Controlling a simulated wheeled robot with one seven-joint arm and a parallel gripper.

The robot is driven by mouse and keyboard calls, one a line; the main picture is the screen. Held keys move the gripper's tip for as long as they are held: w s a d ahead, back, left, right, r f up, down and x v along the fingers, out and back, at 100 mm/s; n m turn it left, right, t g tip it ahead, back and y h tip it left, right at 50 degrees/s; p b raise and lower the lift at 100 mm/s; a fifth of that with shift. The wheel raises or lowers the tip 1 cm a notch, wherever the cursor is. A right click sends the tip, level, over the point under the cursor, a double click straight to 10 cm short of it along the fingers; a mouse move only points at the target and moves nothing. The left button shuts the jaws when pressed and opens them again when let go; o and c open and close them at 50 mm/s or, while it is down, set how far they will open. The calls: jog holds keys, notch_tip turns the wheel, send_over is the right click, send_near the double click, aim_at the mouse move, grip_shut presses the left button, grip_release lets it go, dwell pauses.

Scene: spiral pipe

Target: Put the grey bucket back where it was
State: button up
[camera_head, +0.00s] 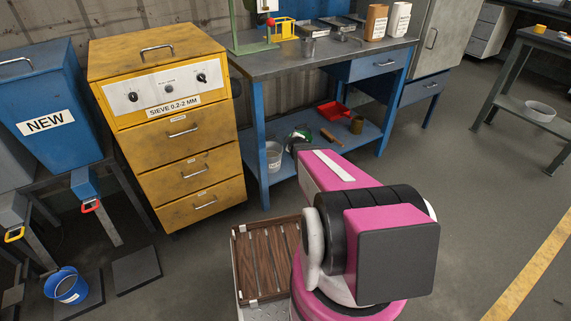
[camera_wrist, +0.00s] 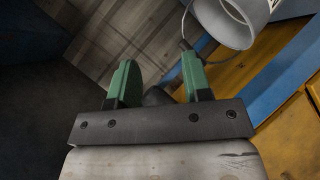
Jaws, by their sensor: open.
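A pale grey bucket (camera_head: 273,157) with lettering stands at the left end of the workbench's lower shelf (camera_head: 345,139) in the head view. In the wrist view the bucket (camera_wrist: 232,25) is at the upper right, beyond the right green finger. Its thin wire handle (camera_wrist: 184,22) hangs out close to that finger's tip; I cannot tell whether they touch. My gripper (camera_wrist: 158,68) is open, with nothing seen between its fingers. In the head view my gripper (camera_head: 301,135) is just right of the bucket, partly hidden by my arm.
A yellow drawer cabinet (camera_head: 190,150) stands close left of the workbench (camera_head: 310,59). A red dustpan (camera_head: 334,111) and small items lie further right on the lower shelf. A blue bucket (camera_head: 68,287) is on the floor at left. Open floor lies to the right.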

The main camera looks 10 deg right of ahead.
jog(key=s+a+r+m+g, duration=0.2)
jog(key=s+a+m+g, duration=0.1)
jog(key=s, duration=0.5)
jog(key=s+a+r+m+g, duration=0.3)
jog(key=s+m+g, duration=0.1)
jog(key=s, duration=0.4)
jog(key=s+a+r+m+g+y, duration=0.1)
jog(key=s+a+r+m+g, duration=0.2)
jog(key=s, duration=0.4)
jog(key=shift+s+r+m+g, duration=0.15)
jog(key=shift+s+m+g, duration=0.3)
jog(key=shift+g, duration=0.75)
